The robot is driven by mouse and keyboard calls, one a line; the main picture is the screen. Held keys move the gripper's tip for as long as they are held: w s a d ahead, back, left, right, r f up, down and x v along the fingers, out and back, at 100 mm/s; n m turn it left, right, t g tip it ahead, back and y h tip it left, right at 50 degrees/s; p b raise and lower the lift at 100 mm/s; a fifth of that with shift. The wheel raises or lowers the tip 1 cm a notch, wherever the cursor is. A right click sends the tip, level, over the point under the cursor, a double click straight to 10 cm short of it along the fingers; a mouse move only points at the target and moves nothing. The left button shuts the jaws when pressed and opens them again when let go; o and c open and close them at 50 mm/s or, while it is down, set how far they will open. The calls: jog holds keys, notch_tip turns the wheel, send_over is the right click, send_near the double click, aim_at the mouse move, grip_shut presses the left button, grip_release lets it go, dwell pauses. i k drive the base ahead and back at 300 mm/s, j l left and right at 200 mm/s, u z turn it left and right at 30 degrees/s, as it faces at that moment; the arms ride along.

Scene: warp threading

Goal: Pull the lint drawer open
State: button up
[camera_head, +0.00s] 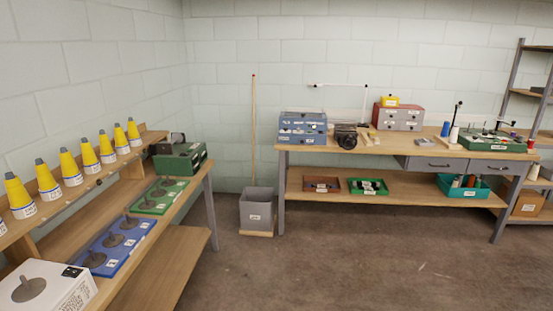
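Two grey drawers hang under the top of the back workbench (360,147), at its right: a left drawer (420,162) and a right drawer (505,165). Both have dark handles and look shut. No readable label shows which thing is the lint drawer. A blue box (303,139) and a grey and red chest (399,126) stand on the bench top; their labels are too small to read. My gripper is not in view.
A side bench (170,198) at left carries yellow cones, a green box (179,166), trays and a white box (50,290). A grey bin (257,215) stands between the benches. A shelf rack (514,80) is at far right. The middle floor is clear.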

aim_at(303, 141)
jog(key=i, duration=2)
jog(key=i+z, duration=0.1)
jog(key=i, duration=0.5)
jog(key=i+j, duration=0.1)
jog(key=i, duration=0.5)
jog(key=i+j+z, duration=0.15)
jog(key=i, duration=0.4)
